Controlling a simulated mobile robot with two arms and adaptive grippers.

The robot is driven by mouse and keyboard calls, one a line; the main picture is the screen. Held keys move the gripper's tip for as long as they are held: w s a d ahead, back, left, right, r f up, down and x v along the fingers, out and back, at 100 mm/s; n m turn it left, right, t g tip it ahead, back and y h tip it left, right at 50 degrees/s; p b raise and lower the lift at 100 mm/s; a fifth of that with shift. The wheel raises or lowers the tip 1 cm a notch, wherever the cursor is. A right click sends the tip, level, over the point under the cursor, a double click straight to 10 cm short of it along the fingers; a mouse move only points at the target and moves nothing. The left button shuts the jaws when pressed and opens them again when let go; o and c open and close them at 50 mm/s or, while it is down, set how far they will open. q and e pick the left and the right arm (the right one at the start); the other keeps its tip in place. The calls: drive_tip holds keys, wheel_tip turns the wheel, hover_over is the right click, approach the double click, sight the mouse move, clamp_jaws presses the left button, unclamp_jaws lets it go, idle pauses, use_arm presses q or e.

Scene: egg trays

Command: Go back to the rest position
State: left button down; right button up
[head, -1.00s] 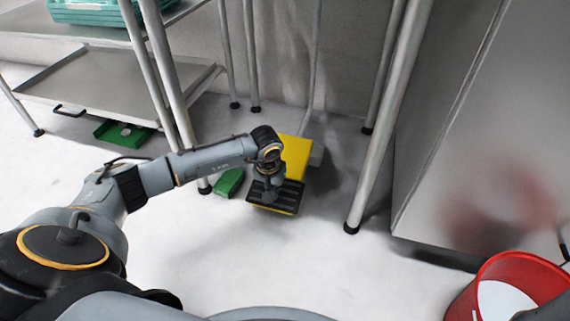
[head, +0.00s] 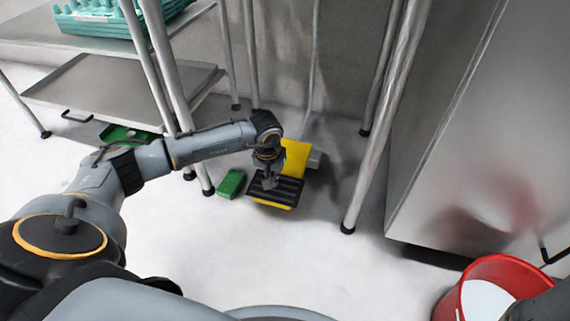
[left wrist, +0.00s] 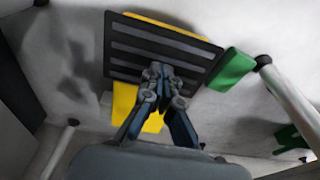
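My left gripper (head: 268,182) reaches out low over the floor, with its fingertips in front of a black ridged plate (head: 288,186) with yellow edges. In the left wrist view its two fingers (left wrist: 160,72) come together at the tips, with nothing visible held between them. The black plate (left wrist: 128,48) lies behind the tips; I cannot tell if they touch it. My right gripper is not in view; only a dark piece of my right arm shows at the bottom right corner of the head view.
A yellow part (head: 297,155) adjoins the plate, with a green block (head: 230,184) beside it. A metal rack (head: 125,90) holding teal egg trays (head: 100,28) stands upper left. A steel cabinet (head: 490,150) and red bucket (head: 500,268) are right. The floor in front is clear.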

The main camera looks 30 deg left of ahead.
use_arm(q)
drive_tip(key=shift+r+p, duration=0.35)
drive_tip(key=shift+r, duration=0.35)
